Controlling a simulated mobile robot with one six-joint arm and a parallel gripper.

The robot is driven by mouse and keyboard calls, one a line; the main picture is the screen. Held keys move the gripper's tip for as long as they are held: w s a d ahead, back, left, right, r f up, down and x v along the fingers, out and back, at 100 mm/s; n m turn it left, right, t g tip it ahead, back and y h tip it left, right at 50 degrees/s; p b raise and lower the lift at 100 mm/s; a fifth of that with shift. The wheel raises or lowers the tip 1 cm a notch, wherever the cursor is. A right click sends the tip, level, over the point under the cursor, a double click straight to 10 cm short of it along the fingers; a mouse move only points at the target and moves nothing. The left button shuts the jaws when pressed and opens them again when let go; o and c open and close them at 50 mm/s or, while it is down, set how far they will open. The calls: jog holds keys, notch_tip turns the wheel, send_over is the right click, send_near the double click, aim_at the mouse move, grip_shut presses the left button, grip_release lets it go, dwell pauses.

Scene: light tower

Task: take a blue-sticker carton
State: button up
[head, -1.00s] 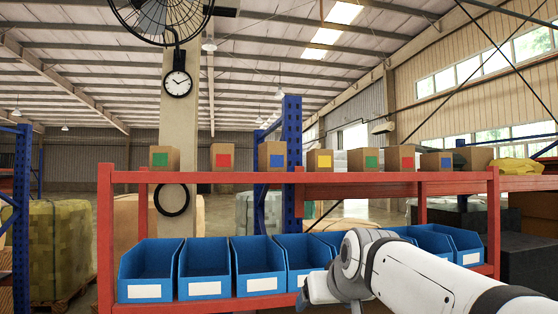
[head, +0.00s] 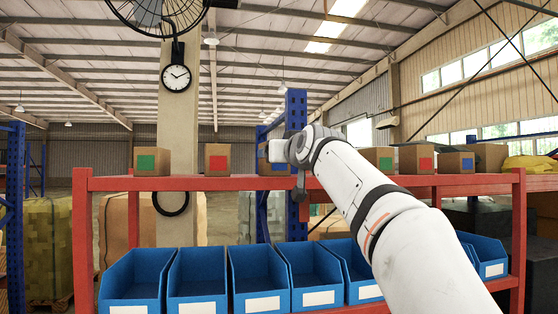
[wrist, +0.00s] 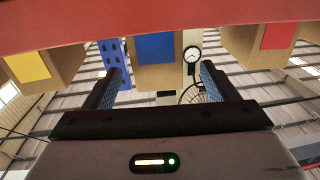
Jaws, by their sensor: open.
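A brown blue-sticker carton (head: 263,167) stands on the red shelf's top board, partly hidden by my wrist in the head view. In the wrist view, which is upside down, this carton (wrist: 157,77) lies straight ahead with its blue sticker (wrist: 156,47) facing me. My gripper (wrist: 164,68) is open and empty, its two dark fingers spread to either side of the carton in the picture. Whether the fingertips reach the carton's sides cannot be told. A second blue-sticker carton (head: 450,163) stands farther right on the board.
A red-sticker carton (head: 217,159) and a yellow-sticker carton (wrist: 40,68) flank the nearer blue-sticker one with gaps between. A green-sticker carton (head: 151,161) stands farther left. The red top board (head: 120,184) runs above a row of blue bins (head: 198,280).

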aim_at(264, 169)
jog(key=p+x, duration=0.4)
jog(key=x, duration=0.2)
jog(key=shift+w+d+r, duration=0.1)
jog(key=shift+w+r, duration=0.05)
jog(key=shift+w, duration=0.1)
jog(key=shift+w+f, duration=0.25)
jog(key=shift+w, duration=0.3)
jog(key=shift+s, duration=0.15)
jog(key=shift+c, duration=0.4)
jog(key=c, duration=1.1)
